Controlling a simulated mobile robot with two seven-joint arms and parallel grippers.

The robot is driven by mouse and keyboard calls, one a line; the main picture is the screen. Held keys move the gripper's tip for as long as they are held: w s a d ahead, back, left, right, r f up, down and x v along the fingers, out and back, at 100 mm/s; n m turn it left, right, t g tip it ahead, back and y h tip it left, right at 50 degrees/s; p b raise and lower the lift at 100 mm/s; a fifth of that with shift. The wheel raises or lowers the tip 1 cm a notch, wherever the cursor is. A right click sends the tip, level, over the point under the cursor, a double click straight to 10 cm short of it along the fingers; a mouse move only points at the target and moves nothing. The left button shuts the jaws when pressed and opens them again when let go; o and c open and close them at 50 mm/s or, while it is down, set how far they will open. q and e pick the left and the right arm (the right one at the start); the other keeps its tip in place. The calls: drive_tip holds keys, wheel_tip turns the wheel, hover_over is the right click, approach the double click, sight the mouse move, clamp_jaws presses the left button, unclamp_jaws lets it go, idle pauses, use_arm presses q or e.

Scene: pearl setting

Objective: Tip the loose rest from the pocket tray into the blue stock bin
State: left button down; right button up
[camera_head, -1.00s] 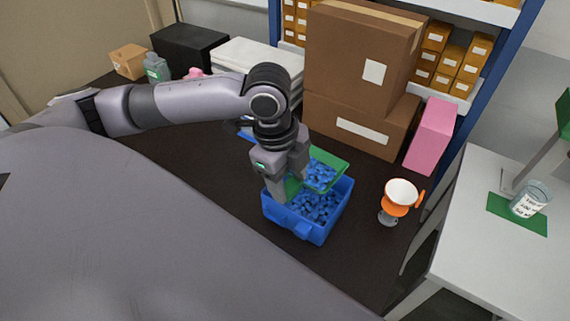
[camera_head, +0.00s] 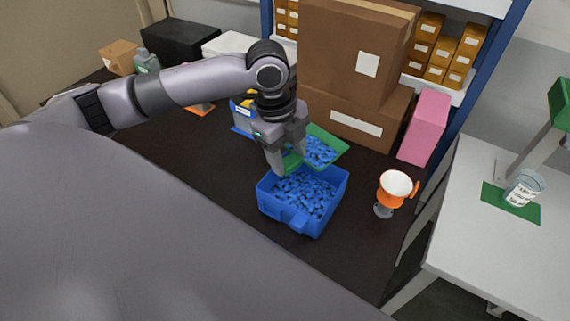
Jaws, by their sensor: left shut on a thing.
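The blue stock bin (camera_head: 292,218) stands on the dark table and holds many small blue pieces. The green pocket tray (camera_head: 337,143) is above the bin's far side, with blue pieces (camera_head: 320,151) still lying on it. My left gripper (camera_head: 287,168) is shut on the near-left edge of the tray, above the bin. The tray looks slightly tilted; how much I cannot tell. The fingers hide part of its near edge. My right gripper is not in view.
An orange and white funnel-like dispenser (camera_head: 394,190) stands right of the bin. Cardboard boxes (camera_head: 354,55) and a pink box (camera_head: 424,127) stand behind. A white table (camera_head: 480,235) with a labelled jar (camera_head: 524,187) is at the right. Dark table left of the bin is clear.

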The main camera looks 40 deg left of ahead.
use_arm(q)
drive_tip(key=w+a+m, duration=0.1)
drive_tip(key=w+a, duration=0.1)
drive_tip(key=w+a+m, duration=0.1)
drive_tip(key=w+a, duration=0.1)
drive_tip(key=w, duration=0.1)
drive_tip(key=w+a+m, duration=0.1)
drive_tip(key=w+m, duration=0.1)
drive_tip(key=w, duration=0.1)
drive_tip(key=shift+w+a+f+h+b, duration=0.15)
drive_tip(key=shift+a+f+h+b, duration=0.15)
drive_tip(key=shift+a+f, duration=0.1)
drive_tip(key=w+a+f+m+g, duration=0.1)
drive_tip(key=w+a+f+m, duration=0.1)
drive_tip(key=w+a+m, duration=0.2)
drive_tip(key=shift+w+a+m+b, duration=0.3)
drive_tip(key=shift+w+a+m, duration=0.05)
drive_tip(key=shift+a+m, duration=0.85)
drive_tip(key=shift+w+d+r+m+g, duration=0.6)
drive_tip(key=shift+d+r+m, duration=1.8)
drive_tip(key=shift+d+r, duration=3.95)
drive_tip(key=w+a+n, duration=0.2)
drive_tip(key=a, duration=0.7)
drive_tip(key=shift+a+r, duration=0.3)
drive_tip(key=shift+r, duration=0.15)
drive_tip(key=shift+w, duration=0.1)
